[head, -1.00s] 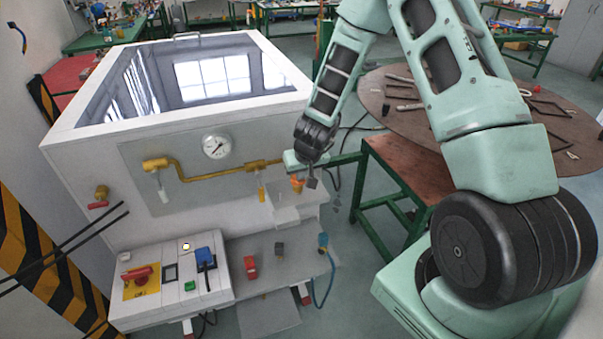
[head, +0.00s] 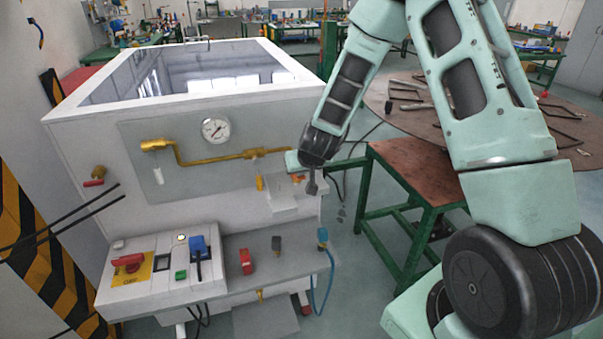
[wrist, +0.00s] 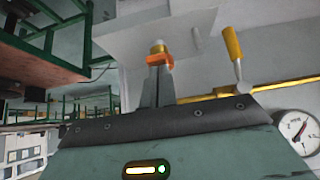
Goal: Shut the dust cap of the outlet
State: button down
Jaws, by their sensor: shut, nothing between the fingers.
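The outlet is most likely the blue socket (head: 198,243) on the sloped control panel in the head view. Its blue part stands up above a dark part, so its cap looks raised, but the detail is too small to be sure. My gripper (head: 311,187) is shut and empty, well to the right of the outlet and higher, in front of the cabinet's right side. In the wrist view my shut fingers (wrist: 157,85) point toward a small orange part (wrist: 159,60) on a white box. Whether they touch it I cannot tell. The outlet is not in the wrist view.
The panel also carries a red rotary switch (head: 128,261) and a green button (head: 181,274). Red (head: 246,262) and dark fittings stand right of it. A brass pipe (head: 200,161) and gauge (head: 215,130) are above. A brown-topped table (head: 425,170) stands at right.

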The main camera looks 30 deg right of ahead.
jog(key=shift+s+a+f+b, duration=0.1)
jog(key=shift+s+f+b, duration=0.2)
jog(key=shift+f+b, duration=0.25)
jog(key=shift+f, duration=0.15)
